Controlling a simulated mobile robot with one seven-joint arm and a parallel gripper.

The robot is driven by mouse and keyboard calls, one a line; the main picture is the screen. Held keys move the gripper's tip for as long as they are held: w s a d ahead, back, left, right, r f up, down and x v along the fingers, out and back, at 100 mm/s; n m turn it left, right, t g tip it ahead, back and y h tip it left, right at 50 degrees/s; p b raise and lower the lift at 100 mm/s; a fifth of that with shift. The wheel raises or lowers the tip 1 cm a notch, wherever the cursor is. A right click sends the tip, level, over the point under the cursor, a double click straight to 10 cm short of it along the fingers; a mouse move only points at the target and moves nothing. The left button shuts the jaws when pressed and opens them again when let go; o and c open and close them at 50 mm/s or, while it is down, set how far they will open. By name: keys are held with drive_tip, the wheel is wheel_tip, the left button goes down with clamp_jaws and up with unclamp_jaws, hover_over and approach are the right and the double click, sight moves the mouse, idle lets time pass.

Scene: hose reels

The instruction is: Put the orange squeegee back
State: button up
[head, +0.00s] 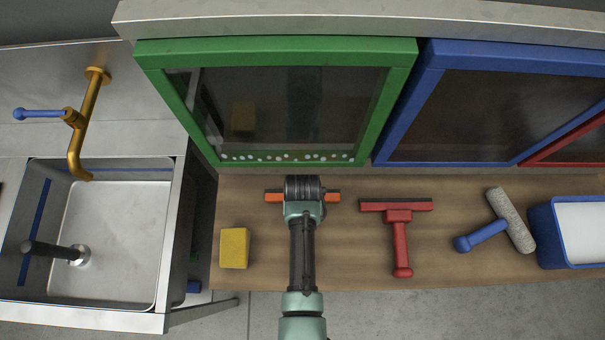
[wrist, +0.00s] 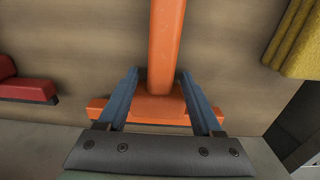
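The orange squeegee (head: 273,197) lies on the wooden counter; in the head view only the two ends of its bar show beside my gripper (head: 304,190). My arm hides the rest. In the wrist view, the squeegee's handle (wrist: 166,40) runs up the picture and its bar lies across the bottom. My gripper (wrist: 159,74) is open, with its two blue-grey fingers on either side of the squeegee where handle meets bar. A gap shows between the left finger and the handle. Contact on the right side cannot be told.
A yellow sponge (head: 234,248) lies left and a red squeegee (head: 400,235) right. Further right are a blue-handled roller (head: 497,225) and a blue tray (head: 550,240). Green (head: 400,95) and blue (head: 413,100) framed panels stand behind. A sink (head: 110,240) with a brass tap (head: 83,125) is left.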

wheel_tip(320, 180, up, 12)
drive_tip(key=shift+r+p, duration=0.15)
drive_tip(key=shift+p, duration=0.15)
idle(0.4)
idle(0.4)
